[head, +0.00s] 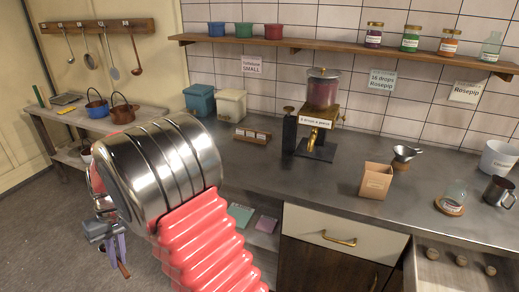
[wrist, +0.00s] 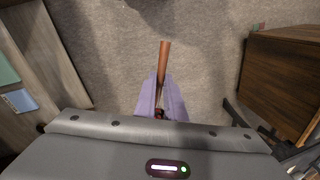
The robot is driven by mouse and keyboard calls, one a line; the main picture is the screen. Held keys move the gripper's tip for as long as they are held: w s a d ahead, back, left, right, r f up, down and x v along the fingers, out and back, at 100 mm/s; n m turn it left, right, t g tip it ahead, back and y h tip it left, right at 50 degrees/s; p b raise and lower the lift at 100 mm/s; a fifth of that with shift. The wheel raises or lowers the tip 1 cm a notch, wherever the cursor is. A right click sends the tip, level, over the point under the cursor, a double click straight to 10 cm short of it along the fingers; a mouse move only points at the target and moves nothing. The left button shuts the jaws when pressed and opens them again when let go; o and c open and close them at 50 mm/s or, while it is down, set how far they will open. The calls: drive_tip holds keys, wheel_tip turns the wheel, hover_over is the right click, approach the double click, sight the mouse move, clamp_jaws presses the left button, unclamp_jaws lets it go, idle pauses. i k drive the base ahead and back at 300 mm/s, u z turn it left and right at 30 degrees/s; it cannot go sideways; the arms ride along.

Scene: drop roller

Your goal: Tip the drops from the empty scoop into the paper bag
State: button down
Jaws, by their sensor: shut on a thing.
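The brown paper bag (head: 376,182) stands upright and open on the counter, right of the dispenser; its inside is hidden. My gripper (head: 117,256) hangs low at the left, above the floor and well away from the bag. Its lavender fingers (wrist: 161,92) are shut on a thin copper-brown rod (wrist: 165,58), which looks like the handle of a scoop. The rod's end also shows below the fingers in the head view (head: 124,271). No scoop bowl shows at the rod, so I cannot tell what it holds.
A brass dispenser (head: 322,105) stands on the grey counter (head: 280,170). A funnel (head: 404,156), a glass jar (head: 453,196) and a metal mug (head: 497,191) stand right of the bag. Ladles hang on a rail (head: 95,26) at the back left. A wooden cabinet (wrist: 285,80) stands right in the wrist view.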

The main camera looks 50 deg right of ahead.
sight(375, 178)
drive_tip(key=u, duration=0.75)
drive_tip(key=k, duration=1.3)
drive_tip(key=z, duration=0.2)
drive_tip(key=i, duration=0.5)
drive_tip(key=z, duration=0.65)
drive_tip(key=i, duration=0.5)
drive_tip(key=z, duration=0.35)
